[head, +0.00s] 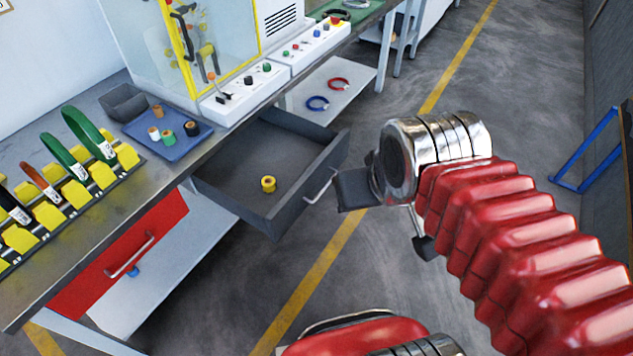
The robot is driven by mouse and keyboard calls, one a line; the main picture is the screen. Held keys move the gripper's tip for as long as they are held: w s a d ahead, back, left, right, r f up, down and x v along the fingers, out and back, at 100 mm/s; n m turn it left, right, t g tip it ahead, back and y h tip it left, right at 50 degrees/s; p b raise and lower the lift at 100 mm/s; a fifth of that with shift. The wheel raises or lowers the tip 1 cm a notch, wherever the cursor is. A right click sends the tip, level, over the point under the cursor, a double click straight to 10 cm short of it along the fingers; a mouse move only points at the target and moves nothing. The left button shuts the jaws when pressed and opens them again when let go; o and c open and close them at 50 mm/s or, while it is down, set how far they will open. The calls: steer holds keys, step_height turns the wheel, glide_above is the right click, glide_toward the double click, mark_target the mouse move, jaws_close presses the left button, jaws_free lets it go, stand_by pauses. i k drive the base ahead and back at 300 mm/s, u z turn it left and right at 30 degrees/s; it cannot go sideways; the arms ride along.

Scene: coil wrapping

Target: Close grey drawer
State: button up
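The grey drawer (225,193) is pulled out from under the workbench, in the middle of the head view. A yellow roll (268,184) lies inside it. A metal bar handle (321,187) is on its front panel. My gripper (345,190) is at the end of my red arm, just right of the drawer front. A dark finger is close beside the handle; I cannot tell whether it touches. The other finger is mostly hidden behind the metal wrist, so the opening between them is unclear.
A red drawer (120,262) with a metal handle is shut, left under the bench. On the workbench (100,215) are a blue tray (160,150) with several rolls, a grey bin (122,103) and a yellow rack. A lower shelf (300,97) holds red and blue coils.

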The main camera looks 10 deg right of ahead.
mark_target(302, 156)
steer(key=z, duration=0.05)
steer(key=i, duration=1)
steer(key=u, duration=0.05)
